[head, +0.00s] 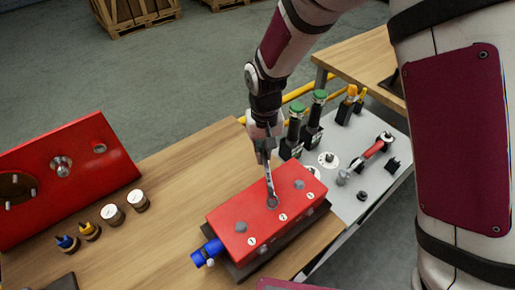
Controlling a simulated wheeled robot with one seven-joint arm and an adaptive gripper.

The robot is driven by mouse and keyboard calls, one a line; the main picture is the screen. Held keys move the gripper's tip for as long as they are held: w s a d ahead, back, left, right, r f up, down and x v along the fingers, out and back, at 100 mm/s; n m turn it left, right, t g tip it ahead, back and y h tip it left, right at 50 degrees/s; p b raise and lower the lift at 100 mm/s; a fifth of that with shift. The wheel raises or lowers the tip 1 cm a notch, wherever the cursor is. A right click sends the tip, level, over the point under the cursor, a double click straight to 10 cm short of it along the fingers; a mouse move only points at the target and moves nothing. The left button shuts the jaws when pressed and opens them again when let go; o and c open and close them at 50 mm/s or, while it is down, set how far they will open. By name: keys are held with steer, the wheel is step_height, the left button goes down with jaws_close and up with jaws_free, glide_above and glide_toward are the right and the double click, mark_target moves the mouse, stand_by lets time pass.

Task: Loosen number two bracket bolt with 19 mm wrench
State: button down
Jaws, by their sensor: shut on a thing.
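My gripper (265,152) is shut on a silver wrench (269,181), which slants down to the red bracket block (232,215). The wrench's lower end is at the middle bolt (272,203) on the block's top face. It appears to lie around that bolt and mostly hides it. One bolt (241,227) shows to the left and another bolt (299,185) to the right. Small round white labels run along the block's front edge, too small to read surely.
A grey tool board (345,205) at the right holds green-capped tools (295,111), orange-topped tools (350,92) and a red-handled tool (374,150). A blue fitting (207,252) juts from the block's left end. A red panel (70,180) stands at left. Bare tabletop (185,175) lies between.

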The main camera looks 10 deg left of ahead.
mark_target(287, 165)
steer(key=d+m+p, duration=0.3)
steer(key=d+m, duration=0.3)
steer(key=d, duration=0.1)
steer(key=shift+d+r, duration=0.1)
steer(key=shift+s+d+m+p, duration=0.1)
steer(key=shift+d+m+p, duration=0.35)
steer(key=shift+d+m, duration=0.35)
steer(key=shift+a+f, duration=0.1)
steer(key=shift+f, duration=0.75)
stand_by(0.5)
stand_by(0.5)
steer(key=shift+w+a+f+n+b, duration=0.1)
steer(key=shift+w+a+n+b, duration=0.1)
steer(key=shift+a+n, duration=0.2)
steer(key=shift+w+a+n+b, duration=0.2)
steer(key=shift+a+n, duration=0.1)
steer(key=shift+a, duration=0.2)
steer(key=s+a+n+b, duration=0.1)
steer(key=a+n, duration=0.6)
steer(key=a, duration=0.1)
steer(key=shift+s+a+n+b, duration=0.15)
steer(key=shift+a+n+b, duration=0.05)
steer(key=shift+n+b, duration=0.15)
